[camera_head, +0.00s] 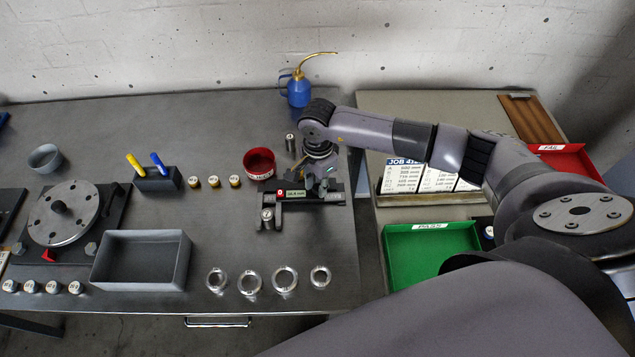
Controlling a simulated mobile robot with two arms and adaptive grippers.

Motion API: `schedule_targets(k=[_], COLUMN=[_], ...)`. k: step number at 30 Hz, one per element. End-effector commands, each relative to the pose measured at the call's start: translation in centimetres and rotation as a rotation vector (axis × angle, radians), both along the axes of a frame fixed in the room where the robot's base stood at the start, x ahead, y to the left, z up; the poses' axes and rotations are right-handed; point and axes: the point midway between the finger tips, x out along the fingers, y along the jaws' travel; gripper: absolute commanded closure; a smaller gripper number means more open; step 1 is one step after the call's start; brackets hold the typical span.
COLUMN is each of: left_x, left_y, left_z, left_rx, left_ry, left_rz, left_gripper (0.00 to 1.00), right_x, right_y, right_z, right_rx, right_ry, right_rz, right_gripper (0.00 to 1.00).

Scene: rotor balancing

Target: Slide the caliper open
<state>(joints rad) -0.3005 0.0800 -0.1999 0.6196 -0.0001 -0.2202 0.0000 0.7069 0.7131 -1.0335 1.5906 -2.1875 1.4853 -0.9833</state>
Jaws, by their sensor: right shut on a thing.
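The caliper (297,194) sits on a dark stand on the grey bench, a little right of the bench's middle. It has a small green display and a red button at its left part. My right gripper (318,182) points down over the caliper, just right of the display, and is shut on the caliper's sliding part. The fingertips are small and partly hidden by the wrist, so the exact grip point is hard to see. A metal cylinder (267,214) stands at the caliper's left end, by the jaws. My left gripper is not in view.
A red cup (260,163) stands close behind the caliper. Several metal rings (285,279) lie in front. A grey bin (141,260) and rotor disc (63,212) are at left. The green PASS tray (431,253) and red FAIL tray (566,160) are at right.

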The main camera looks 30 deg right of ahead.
Motion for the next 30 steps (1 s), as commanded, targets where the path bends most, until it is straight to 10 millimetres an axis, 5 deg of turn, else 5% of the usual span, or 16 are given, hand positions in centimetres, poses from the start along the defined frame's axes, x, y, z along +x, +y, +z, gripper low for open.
schedule_targets(k=[6,14,15,24,30], left_x=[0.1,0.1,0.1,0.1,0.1], left_y=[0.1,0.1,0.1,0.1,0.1], left_z=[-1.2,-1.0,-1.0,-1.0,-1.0], left_rx=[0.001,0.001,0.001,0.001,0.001], left_ry=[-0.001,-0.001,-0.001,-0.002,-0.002], left_rz=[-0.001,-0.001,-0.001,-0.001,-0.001], left_gripper=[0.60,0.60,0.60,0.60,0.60], right_x=[-0.9,-1.0,-1.0,-1.0,-1.0], right_y=[-2.3,-2.4,-2.4,-2.3,-2.3], right_z=[-0.1,0.1,0.1,0.1,0.0], right_rx=[-0.006,-0.004,-0.004,-0.003,-0.002], right_ry=[-0.002,-0.002,-0.002,0.001,0.001], right_rz=[-0.004,-0.003,-0.003,-0.002,-0.001], right_gripper=[1.00,1.00,0.77,0.57,0.57])
